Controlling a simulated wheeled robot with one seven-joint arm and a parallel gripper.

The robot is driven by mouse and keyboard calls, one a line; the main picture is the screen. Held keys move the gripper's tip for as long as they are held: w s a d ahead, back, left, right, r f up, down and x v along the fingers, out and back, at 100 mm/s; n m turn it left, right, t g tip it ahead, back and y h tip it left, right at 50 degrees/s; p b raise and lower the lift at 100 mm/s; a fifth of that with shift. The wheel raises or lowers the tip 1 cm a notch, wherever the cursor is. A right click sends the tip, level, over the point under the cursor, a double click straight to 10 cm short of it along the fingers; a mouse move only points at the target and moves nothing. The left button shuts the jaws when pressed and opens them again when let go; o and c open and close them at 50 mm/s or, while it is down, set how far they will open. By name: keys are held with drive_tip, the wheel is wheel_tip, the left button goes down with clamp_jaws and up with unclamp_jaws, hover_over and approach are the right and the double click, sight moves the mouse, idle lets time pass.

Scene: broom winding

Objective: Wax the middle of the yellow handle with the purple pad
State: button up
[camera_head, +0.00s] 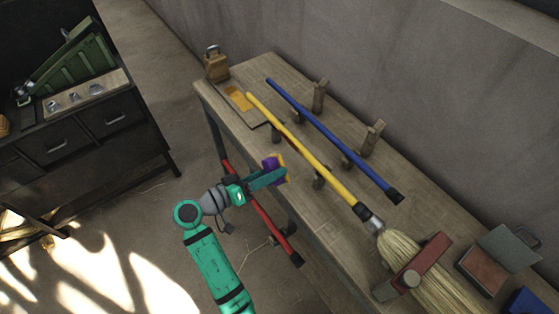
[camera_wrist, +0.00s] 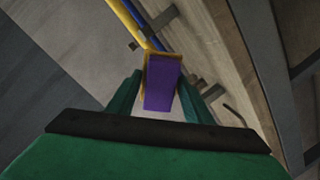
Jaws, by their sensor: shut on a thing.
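The yellow handle (camera_head: 318,162) of a broom lies on supports along the wooden table, with a dark reddish band part way along it. Its straw head (camera_head: 405,252) is at the lower right. The yellow handle also shows at the top of the wrist view (camera_wrist: 124,18). My gripper (camera_head: 275,174) is shut on the purple pad (camera_head: 271,164), left of the handle near the table's front edge and apart from it. In the wrist view the purple pad (camera_wrist: 162,84) sits between the fingers, with a yellow-orange layer around its far end.
A blue handle (camera_head: 330,138) lies behind the yellow one. A red handle (camera_head: 262,215) is low beside the table front. Wooden pegs (camera_head: 320,95) stand at the back. A wooden block (camera_head: 216,66) and an orange patch on a board (camera_head: 240,98) are at the far left.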

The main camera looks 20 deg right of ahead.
drive_tip(key=shift+d, duration=0.15)
drive_tip(key=shift+x, duration=3.4)
drive_tip(key=shift+x, duration=0.85)
drive_tip(key=w, duration=0.1)
drive_tip(key=w+a, duration=0.1)
drive_tip(key=w, duration=0.1)
drive_tip(key=shift+w+a, duration=0.2)
drive_tip(key=shift+w, duration=0.15)
drive_tip(key=shift+s, duration=0.1)
drive_tip(key=shift+s+d, duration=0.3)
drive_tip(key=shift+s, duration=0.3)
drive_tip(key=shift+s+d, duration=0.3)
drive_tip(key=shift+s, duration=0.35)
drive_tip(key=shift+s+d, duration=0.25)
drive_tip(key=shift+s, duration=0.35)
